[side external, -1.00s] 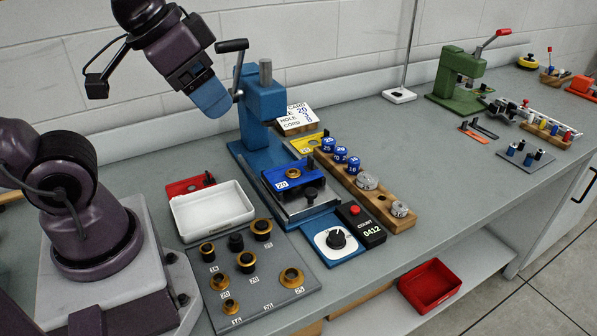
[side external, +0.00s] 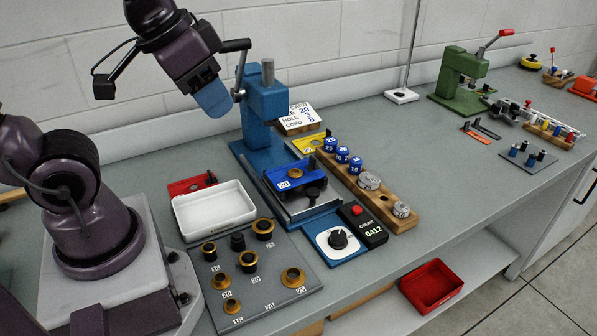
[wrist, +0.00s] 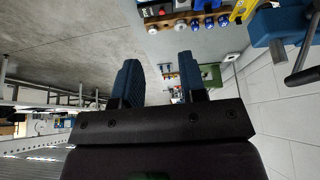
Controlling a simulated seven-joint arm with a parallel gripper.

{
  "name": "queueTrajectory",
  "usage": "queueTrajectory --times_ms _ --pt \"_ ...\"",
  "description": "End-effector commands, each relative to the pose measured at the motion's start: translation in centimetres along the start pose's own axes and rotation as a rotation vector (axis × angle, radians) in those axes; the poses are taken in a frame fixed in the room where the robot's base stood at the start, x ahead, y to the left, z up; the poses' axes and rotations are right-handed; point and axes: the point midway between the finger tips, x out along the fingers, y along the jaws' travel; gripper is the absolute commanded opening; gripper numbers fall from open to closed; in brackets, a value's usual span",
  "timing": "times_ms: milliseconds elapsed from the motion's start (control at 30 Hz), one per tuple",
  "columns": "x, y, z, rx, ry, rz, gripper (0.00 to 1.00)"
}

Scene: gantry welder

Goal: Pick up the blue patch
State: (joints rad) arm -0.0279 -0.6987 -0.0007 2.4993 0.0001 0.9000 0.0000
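No item is clearly recognisable as a blue patch. Blue pieces in view are a blue block marked 20 (side external: 310,178) on the front of a blue lever press (side external: 268,104), and several blue numbered plugs (side external: 342,154) in a wooden rack (side external: 378,204). My gripper (side external: 212,98) hangs in the air left of the press's upper part, above the bench and apart from these pieces. In the wrist view its two blue fingers (wrist: 160,62) stand apart with nothing between them. The blue plugs (wrist: 207,22) also show at the top there.
A white tray (side external: 214,208) and a grey plate with brass-coloured rings (side external: 276,300) lie in front. A green press (side external: 458,82) is farther back.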

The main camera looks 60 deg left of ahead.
Motion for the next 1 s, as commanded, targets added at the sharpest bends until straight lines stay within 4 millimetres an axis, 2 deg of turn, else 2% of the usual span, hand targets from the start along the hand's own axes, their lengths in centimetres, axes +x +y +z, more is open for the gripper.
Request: queueTrajectory --times_ms 67,233,467,667,800,900,1000 --pt "1.3 -0.6 -0.4 -0.026 -0.07 -0.013 0.38" --pt "4.4 -2.4 -3.5 -0.039 -0.206 -0.036 0.38" --pt "10.3 -5.9 -8.1 0.185 -0.357 0.004 0.38" --pt "17.2 -9.6 -11.2 0.52 -0.443 0.117 0.38" --pt "22.3 -12.3 -12.9 0.854 -0.453 0.23 0.38" --pt "24.3 -13.4 -14.3 1.105 -0.421 0.288 0.38" --pt "24.1 -13.9 -16.2 1.322 -0.374 0.305 0.38"
